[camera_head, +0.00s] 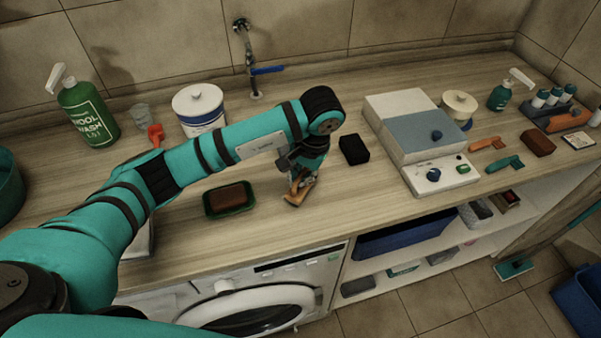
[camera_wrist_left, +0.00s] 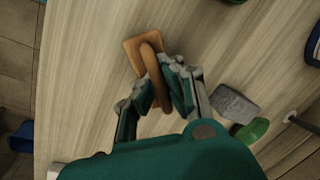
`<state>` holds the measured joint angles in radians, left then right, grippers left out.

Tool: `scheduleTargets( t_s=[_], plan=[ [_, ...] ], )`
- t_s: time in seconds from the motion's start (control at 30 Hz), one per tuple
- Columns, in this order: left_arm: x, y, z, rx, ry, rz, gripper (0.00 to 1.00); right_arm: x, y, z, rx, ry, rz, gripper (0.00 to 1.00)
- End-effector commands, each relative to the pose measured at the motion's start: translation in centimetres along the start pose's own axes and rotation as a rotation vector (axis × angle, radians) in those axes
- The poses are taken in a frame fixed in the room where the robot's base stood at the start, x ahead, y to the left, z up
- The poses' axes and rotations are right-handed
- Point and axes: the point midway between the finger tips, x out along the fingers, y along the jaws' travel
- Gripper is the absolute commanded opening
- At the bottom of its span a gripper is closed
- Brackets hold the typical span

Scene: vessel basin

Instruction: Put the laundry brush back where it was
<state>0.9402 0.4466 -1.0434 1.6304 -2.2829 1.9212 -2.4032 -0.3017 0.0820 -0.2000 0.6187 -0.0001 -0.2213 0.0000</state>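The laundry brush looks like the orange-brown piece with a flat plate and a raised handle (camera_wrist_left: 133,57). In the head view it (camera_head: 296,198) is at the counter's front part, below my left wrist and partly hidden. My left gripper (camera_head: 303,181) points down at it. In the left wrist view the gripper's fingers (camera_wrist_left: 158,90) close around the handle from both sides, with the plate beyond the fingertips. I cannot tell whether the brush touches the counter. My right gripper is not in view.
A green dish (camera_head: 252,207) with a brown block stands left of the brush. A black block (camera_head: 354,149) lies behind it to the right, and a grey-white appliance (camera_head: 445,179) stands farther right. An orange brush (camera_head: 488,144) and a teal brush (camera_head: 505,163) lie beyond the appliance.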

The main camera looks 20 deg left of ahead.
Motion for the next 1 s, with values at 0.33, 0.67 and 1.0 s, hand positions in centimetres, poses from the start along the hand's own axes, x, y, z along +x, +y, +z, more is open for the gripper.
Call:
scheduleTargets(
  t_s=[0.33, 0.67, 1.0],
  plan=[
    [0.3, 0.1, 0.0, 0.001, 0.001, 0.000, 0.02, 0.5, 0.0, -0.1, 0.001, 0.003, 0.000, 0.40],
    [0.3, 0.1, 0.0, 0.001, 0.000, 0.000, 0.29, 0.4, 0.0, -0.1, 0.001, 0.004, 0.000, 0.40],
    [-1.1, 0.1, -0.1, 0.000, 0.005, 0.000, 0.29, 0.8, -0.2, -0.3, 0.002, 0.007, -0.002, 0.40]
  ],
)
